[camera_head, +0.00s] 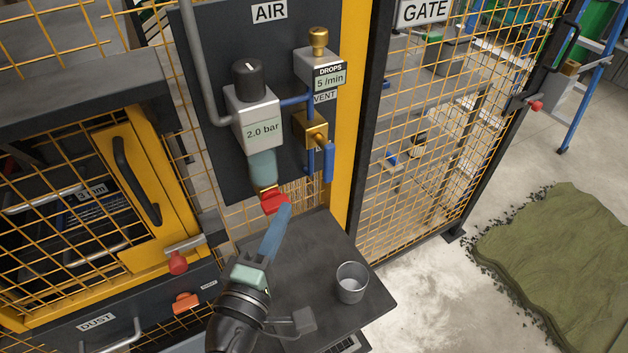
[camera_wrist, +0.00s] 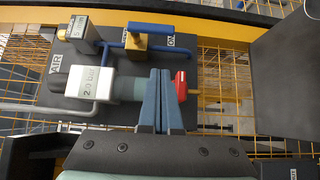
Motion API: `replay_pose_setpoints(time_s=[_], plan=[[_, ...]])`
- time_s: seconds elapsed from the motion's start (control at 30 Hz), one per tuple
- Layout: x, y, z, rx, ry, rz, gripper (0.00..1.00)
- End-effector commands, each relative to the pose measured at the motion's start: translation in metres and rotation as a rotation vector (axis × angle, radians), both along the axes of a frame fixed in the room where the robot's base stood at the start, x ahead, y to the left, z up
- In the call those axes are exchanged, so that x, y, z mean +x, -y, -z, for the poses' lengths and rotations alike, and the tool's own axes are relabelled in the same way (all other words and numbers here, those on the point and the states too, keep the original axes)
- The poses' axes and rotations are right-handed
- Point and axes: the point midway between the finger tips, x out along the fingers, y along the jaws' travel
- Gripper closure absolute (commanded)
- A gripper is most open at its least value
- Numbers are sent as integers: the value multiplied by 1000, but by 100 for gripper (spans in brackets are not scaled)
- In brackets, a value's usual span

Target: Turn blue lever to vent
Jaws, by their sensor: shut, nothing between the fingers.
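The blue lever (camera_head: 328,162) hangs straight down from the brass valve block (camera_head: 311,130) on the dark AIR panel. The VENT label (camera_head: 325,97) sits above that block. In the wrist view the lever (camera_wrist: 152,31) points right from the brass block (camera_wrist: 133,42). My gripper (camera_head: 284,208) is shut and empty, below and left of the lever and apart from it. Its blue fingers show together in the wrist view (camera_wrist: 160,74), in front of the bowl and close to a red handle (camera_wrist: 181,88). I cannot tell whether they touch it.
The regulator (camera_head: 256,120) reads 2.0 bar, with a teal bowl (camera_head: 263,166) and the red handle (camera_head: 275,203) below. A dark shelf (camera_head: 315,255) under the panel holds a cup (camera_head: 351,283). A yellow post (camera_head: 350,110) and mesh gate stand right of the lever.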

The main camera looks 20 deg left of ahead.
Motion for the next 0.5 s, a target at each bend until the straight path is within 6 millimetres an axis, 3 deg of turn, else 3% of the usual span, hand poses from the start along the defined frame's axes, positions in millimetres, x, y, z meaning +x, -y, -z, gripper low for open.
replay_pose_setpoints(time_s=[0.27,0.5], plan=[[55,-6,-3,0,1,3,100],[78,15,-2,0,-1,2,100]])
